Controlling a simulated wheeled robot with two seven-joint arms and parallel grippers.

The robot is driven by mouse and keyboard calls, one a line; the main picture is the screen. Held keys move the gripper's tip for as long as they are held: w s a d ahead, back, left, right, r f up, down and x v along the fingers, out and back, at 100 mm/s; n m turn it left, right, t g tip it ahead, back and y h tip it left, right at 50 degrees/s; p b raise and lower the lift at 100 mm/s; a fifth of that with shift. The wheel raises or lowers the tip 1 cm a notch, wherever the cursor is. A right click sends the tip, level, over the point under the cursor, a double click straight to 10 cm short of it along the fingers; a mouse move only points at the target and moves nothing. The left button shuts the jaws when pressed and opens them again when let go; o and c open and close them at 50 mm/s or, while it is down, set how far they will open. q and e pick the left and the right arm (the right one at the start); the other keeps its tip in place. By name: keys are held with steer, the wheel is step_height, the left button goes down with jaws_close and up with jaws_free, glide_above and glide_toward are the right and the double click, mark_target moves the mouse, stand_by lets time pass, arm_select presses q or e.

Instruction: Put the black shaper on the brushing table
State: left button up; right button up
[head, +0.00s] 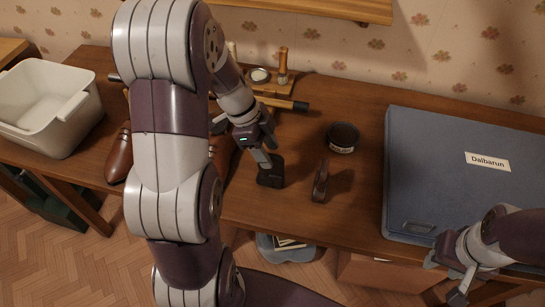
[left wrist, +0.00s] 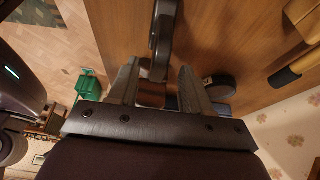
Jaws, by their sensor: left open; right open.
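The black shaper (head: 270,175) appears to be the small black piece standing on the wooden table (head: 250,205), near its front edge. In the left wrist view a dark piece (left wrist: 163,35) lies just beyond the fingertips; I take it to be the same one. My left gripper (head: 266,158) is open right above and against it in the picture; whether they touch is not clear. It also shows in the left wrist view (left wrist: 158,75), with nothing clasped. My right gripper (head: 452,280) is open and empty at the lower right, by the table's front edge.
A dark brown piece (head: 320,181) and a round black tin (head: 343,137) stand to the right. A blue case (head: 455,165) covers the table's right. Brown shoes (head: 120,156), a white tub (head: 48,105) and a wooden stand (head: 280,82) are left and behind. My left arm hides part.

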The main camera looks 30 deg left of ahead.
arm_select(q)
steer(key=p+v, duration=0.2)
steer(key=v, duration=0.5)
steer(key=shift+s+r+p, duration=0.1)
steer(key=shift+r+p, duration=0.25)
steer(key=shift+p, duration=0.05)
steer(key=s+d+f+n+y, duration=0.4)
steer(key=s+d+n, duration=0.4)
steer(key=n, duration=0.7)
steer(key=shift+d+p, duration=0.35)
